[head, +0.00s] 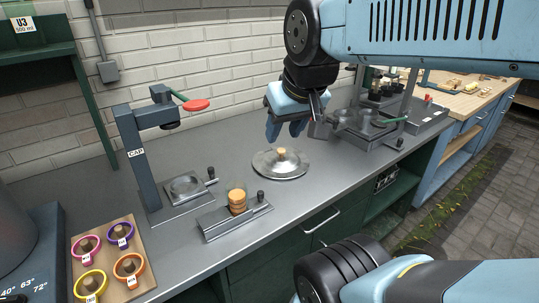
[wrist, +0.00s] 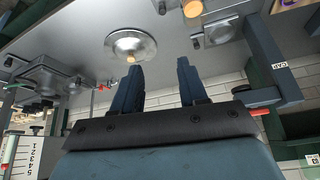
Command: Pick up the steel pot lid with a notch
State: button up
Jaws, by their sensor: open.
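The steel pot lid (head: 280,164) lies flat on the grey counter, with a light wooden knob on top. Its notch cannot be made out. It also shows in the wrist view (wrist: 131,46), near the top, beyond the fingertips. My gripper (head: 285,133) hangs above and just behind the lid, apart from it. In the wrist view the two blue fingers (wrist: 159,68) are spread with nothing between them.
A capping press (head: 143,160) stands left of the lid. A holder with a glass of tan discs (head: 237,202) is in front. A board with coloured rings (head: 108,262) lies at lower left. Grey metal fixtures (head: 370,130) stand to the right. A brick wall (head: 190,50) closes the back.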

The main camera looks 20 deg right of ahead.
jog(key=shift+o, duration=0.3)
jog(key=shift+o, duration=0.9)
jog(key=shift+w, duration=0.15)
jog(key=shift+o, duration=0.7)
jog(key=shift+w+r, duration=0.1)
jog(key=shift+w, duration=0.2)
jog(key=o, duration=0.7)
jog(key=w+d+m+g, duration=0.1)
jog(key=w+d, duration=0.1)
jog(key=w, duration=0.4)
jog(key=w+d+f+m+g, duration=0.1)
jog(key=w+d+m, duration=0.1)
jog(key=w, duration=0.4)
jog(key=shift+w+d+f+g, duration=0.25)
jog(key=shift+w+d+g, duration=0.05)
jog(key=shift+d+g, duration=0.15)
jog(key=m+g, duration=0.3)
jog(key=m, duration=0.1)
send_over(281, 150)
notch_tip(281, 150, down, 10)
jog(key=f, duration=0.7)
jog(key=shift+s+a+f, duration=0.15)
jog(key=shift+a+f, duration=0.1)
jog(key=shift+f, duration=0.15)
jog(key=f, duration=0.4)
jog(key=shift+d, duration=0.35)
jog(key=shift+f, duration=0.6)
